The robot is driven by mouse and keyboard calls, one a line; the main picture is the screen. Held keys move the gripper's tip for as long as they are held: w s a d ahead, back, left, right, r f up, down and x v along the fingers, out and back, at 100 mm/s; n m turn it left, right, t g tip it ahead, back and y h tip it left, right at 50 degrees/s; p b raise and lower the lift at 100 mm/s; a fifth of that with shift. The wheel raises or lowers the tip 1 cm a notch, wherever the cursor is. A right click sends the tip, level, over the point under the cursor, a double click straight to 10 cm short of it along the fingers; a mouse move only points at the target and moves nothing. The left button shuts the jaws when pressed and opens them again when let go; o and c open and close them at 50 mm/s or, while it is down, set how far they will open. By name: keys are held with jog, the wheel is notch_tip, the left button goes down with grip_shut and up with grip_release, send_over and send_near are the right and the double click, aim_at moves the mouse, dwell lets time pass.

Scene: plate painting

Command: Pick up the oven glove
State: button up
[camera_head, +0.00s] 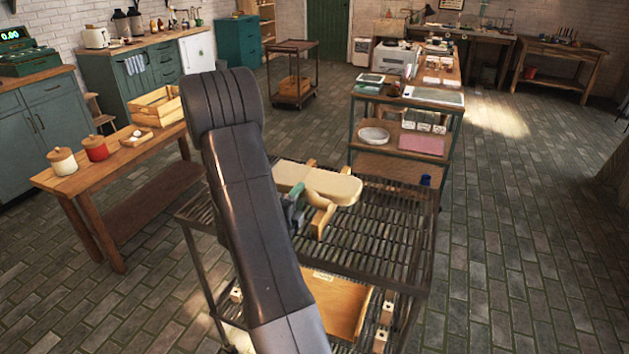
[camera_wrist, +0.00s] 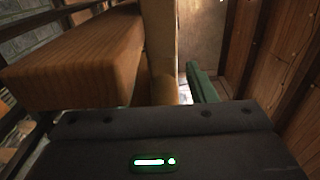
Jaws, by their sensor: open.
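A green piece (camera_wrist: 203,88) is right of the strip. I cannot tell whether anything touches the gripper.
The slatted rack (camera_head: 395,240) has bare room right of the stand. A wooden tray (camera_head: 340,302) is on its lower shelf. A shelved table (camera_head: 365,165) stands just behind. A wooden table (camera_head: 75,178) with jars and a crate (camera_head: 158,105) is at left. The floor at right is clear.

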aim_at(307, 187)
jog(key=x, duration=0.1)
jog(key=p+x, duration=0.1)
jog(key=x, duration=0.1)
jog(key=p+x, duration=0.1)
jog(key=shift+w+d+r, duration=0.15)
jog(key=shift+w+r, duration=0.1)
jog(key=shift+w, duration=0.15)
jog(key=shift+w+d+f, duration=0.1)
jog(key=shift+w+d, duration=0.1)
jog(key=shift+w, duration=0.25)
grip_shut()
